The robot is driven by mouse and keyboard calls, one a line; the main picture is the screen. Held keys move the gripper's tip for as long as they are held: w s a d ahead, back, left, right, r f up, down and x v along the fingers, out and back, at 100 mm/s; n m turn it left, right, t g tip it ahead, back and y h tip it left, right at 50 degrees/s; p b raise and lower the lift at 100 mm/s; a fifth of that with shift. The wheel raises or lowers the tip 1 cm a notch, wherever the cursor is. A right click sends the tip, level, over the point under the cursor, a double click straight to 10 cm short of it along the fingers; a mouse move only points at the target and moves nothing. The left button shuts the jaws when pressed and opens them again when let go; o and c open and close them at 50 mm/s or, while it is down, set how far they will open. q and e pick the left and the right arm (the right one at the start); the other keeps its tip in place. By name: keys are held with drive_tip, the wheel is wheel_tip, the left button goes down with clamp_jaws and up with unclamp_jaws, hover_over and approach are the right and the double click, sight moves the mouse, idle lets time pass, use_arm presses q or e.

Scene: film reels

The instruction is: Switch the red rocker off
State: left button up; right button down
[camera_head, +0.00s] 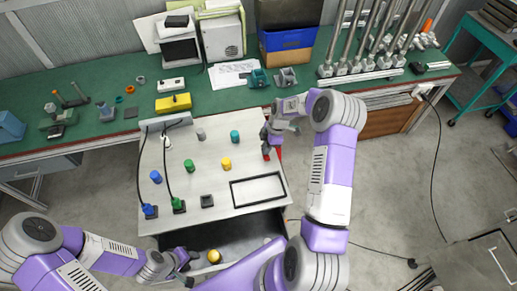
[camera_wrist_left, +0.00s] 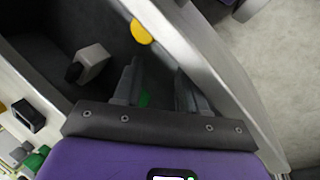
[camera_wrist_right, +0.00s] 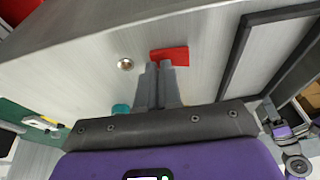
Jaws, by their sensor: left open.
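The red rocker (camera_wrist_right: 170,56) is a small flat red block on the grey metal panel in the right wrist view. In the head view it is a small red spot (camera_head: 266,157) near the panel's right edge, partly hidden by my right gripper. My right gripper (camera_wrist_right: 158,68) has its fingers together, with nothing seen between them. Its tips are at the rocker's near edge; I cannot tell whether they touch. My left gripper (camera_wrist_left: 156,72) is open over the dark open space below the panel, its fingers apart, with a green thing (camera_wrist_left: 144,98) visible between them.
The panel (camera_head: 215,175) carries blue, green, yellow and teal knobs and a black-framed rectangle (camera_head: 258,190). Two black cables lie across its left side. A yellow round thing (camera_head: 214,256) is in the open space below. The green bench (camera_head: 220,98) behind holds boxes and tools.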

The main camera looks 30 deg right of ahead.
drive_tip(key=shift+s, duration=0.35)
drive_tip(key=shift+s+a+r, duration=0.1)
drive_tip(key=shift+s+a, duration=0.15)
drive_tip(key=shift+s, duration=0.35)
drive_tip(key=v, duration=0.7)
drive_tip(key=shift+r, duration=0.3)
drive_tip(key=shift+d, duration=0.15)
